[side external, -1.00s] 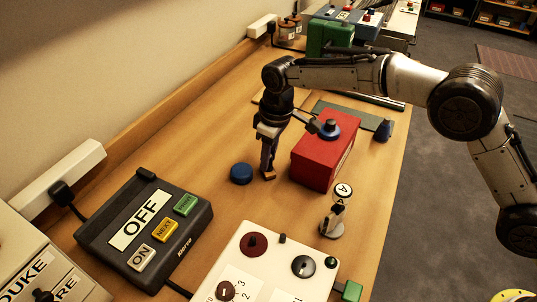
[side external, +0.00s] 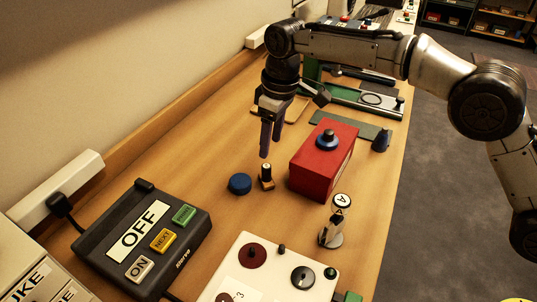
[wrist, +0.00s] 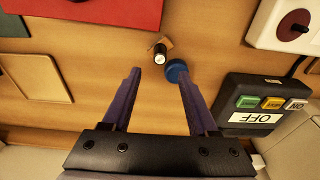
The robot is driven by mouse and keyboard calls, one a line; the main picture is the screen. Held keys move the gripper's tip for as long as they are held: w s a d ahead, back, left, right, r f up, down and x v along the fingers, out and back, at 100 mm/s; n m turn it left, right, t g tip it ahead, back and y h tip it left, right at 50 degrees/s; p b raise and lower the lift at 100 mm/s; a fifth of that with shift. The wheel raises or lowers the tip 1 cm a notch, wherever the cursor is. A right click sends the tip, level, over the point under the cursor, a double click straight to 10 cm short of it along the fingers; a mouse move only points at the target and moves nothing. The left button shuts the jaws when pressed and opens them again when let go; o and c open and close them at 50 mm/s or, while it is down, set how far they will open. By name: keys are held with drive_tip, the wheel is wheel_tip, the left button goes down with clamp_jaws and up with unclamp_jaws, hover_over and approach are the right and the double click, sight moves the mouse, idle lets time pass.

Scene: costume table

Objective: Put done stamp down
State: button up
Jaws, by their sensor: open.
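A small stamp (side external: 266,178) with a wooden base and a dark, light-topped handle stands upright on the wooden table, just right of a blue round disc (side external: 240,184). Its label cannot be read. In the wrist view the stamp (wrist: 160,52) is beyond the fingertips, and the blue disc (wrist: 176,70) is beside the right finger. My gripper (side external: 269,147) is open and empty above the stamp, clear of it. Both purple fingers show spread apart in the wrist view (wrist: 158,73).
A red box (side external: 318,172) with a blue knob on top stands to the right. An "A" marker on a stand (side external: 333,228) is nearer the front. A dark button box (side external: 143,238) and a white panel (side external: 262,282) fill the front. Table behind the disc is bare.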

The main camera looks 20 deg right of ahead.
drive_tip(key=shift+s+d+r, duration=0.15)
drive_tip(key=shift+r, duration=1.55)
drive_tip(key=s+d+r+m+t, duration=0.15)
drive_tip(key=s+d+r, duration=0.35)
drive_tip(key=d+r, duration=0.55)
drive_tip(key=s+d+m+t, duration=0.2)
drive_tip(key=s+d+m, duration=0.3)
drive_tip(key=s+d, duration=1.2)
drive_tip(key=shift+s+f, duration=0.25)
drive_tip(key=shift+s, duration=0.9)
drive_tip(key=shift+o, duration=0.4)
drive_tip(key=s+d+f+m+t+h, duration=0.1)
drive_tip(key=s+d+f+m, duration=0.1)
drive_tip(key=s+d+f, duration=0.2)
drive_tip(key=s+f, duration=0.3)
drive_tip(key=s, duration=0.3)
drive_tip(key=shift+s, duration=0.3)
